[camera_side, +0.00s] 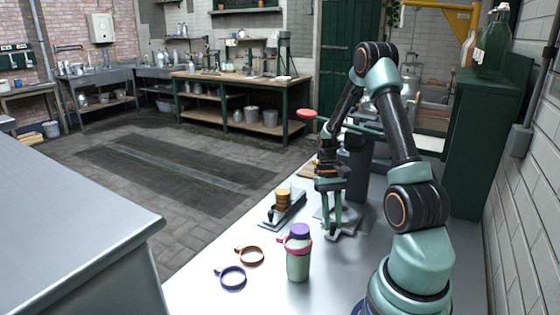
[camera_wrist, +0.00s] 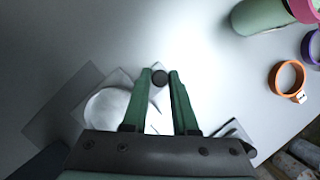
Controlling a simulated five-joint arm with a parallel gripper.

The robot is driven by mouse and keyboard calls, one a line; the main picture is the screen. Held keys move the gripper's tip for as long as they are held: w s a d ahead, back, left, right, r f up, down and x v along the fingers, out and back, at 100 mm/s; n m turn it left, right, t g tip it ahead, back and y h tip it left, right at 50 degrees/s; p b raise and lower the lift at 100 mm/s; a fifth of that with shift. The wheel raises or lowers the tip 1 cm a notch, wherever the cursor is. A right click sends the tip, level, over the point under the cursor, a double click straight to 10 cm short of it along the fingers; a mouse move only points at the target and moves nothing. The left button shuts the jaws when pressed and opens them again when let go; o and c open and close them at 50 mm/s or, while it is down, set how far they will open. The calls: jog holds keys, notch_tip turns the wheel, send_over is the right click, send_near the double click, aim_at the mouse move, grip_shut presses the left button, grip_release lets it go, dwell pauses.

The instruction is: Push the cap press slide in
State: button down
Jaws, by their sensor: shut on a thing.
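The cap press (camera_side: 357,178) stands on the bench, a dark grey column with a lever ending in a red knob (camera_side: 306,114). Its grey base and slide (camera_side: 346,232) lie low, partly hidden by my gripper (camera_side: 337,230). In the wrist view the slide shows as a grey plate with a pale round seat (camera_wrist: 108,108). My gripper (camera_wrist: 160,80) points down and is shut on a small dark round knob (camera_wrist: 160,77) at its fingertips. How far in the slide sits is hidden by my gripper and arm.
A pale green bottle (camera_side: 298,266) with a purple cap and pink ring stands in front. An orange ring (camera_side: 249,255) and a purple ring (camera_side: 231,278) lie left of it. A stack of amber discs (camera_side: 283,199) sits on a grey holder. Bench between is clear.

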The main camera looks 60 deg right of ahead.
jog(key=shift+d, duration=0.1)
jog(key=c, duration=0.7)
grip_release()
jog(key=shift+h, duration=0.4)
jog(key=a, duration=0.7)
jog(key=shift+a+r, duration=0.1)
jog(key=shift+a, duration=0.15)
jog(key=d+v, duration=0.1)
jog(key=v, duration=1.1)
jog(key=shift+w+a+r+n+t+h, duration=0.55)
jog(key=shift+a+r+n+t, duration=0.85)
jog(key=shift+a, duration=1.45)
jog(key=shift+w+a+r+n+t+h, duration=0.55)
jog(key=shift+a+r+n+t, duration=0.85)
jog(key=shift+a, duration=1.45)
jog(key=shift+w+a+r+n+t+h, duration=0.5)
jog(key=shift+a+r+n+t, duration=0.4)
jog(key=shift+a+r, duration=1.45)
